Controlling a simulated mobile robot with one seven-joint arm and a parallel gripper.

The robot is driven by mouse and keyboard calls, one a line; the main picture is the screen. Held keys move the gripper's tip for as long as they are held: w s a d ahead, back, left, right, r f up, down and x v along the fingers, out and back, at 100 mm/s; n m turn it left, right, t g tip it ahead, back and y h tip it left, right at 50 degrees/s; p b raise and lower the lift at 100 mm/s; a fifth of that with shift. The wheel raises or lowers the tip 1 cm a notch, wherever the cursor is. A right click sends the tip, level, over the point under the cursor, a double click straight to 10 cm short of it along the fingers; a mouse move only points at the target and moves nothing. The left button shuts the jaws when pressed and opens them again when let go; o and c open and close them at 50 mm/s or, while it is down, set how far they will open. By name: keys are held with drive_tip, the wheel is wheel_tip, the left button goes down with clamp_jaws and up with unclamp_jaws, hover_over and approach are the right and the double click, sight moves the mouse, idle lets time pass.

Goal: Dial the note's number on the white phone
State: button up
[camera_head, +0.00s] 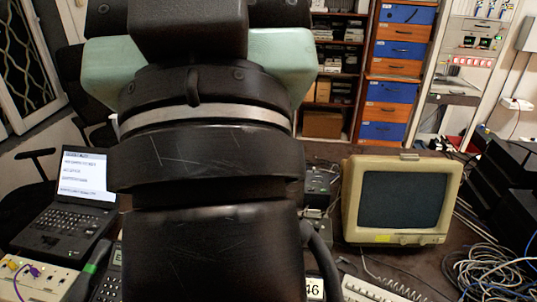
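My dark arm fills the middle of the head view and hides much of the desk. My gripper does not show. A small white card (314,289), perhaps the note, shows at the bottom edge just right of my arm. No white phone can be made out. A dark device with keys (110,276), possibly a phone, is partly visible left of my arm, beside a green and black handset-like object (92,266).
An open laptop (72,203) stands on the left. A beige monitor (402,200) stands on the right, with a pale keyboard (375,290) in front. Coiled cables (490,275) and black boxes (510,190) crowd the right side. Blue and orange drawers (398,70) stand behind.

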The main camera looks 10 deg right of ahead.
idle(0.6)
clamp_jaws()
idle(1.5)
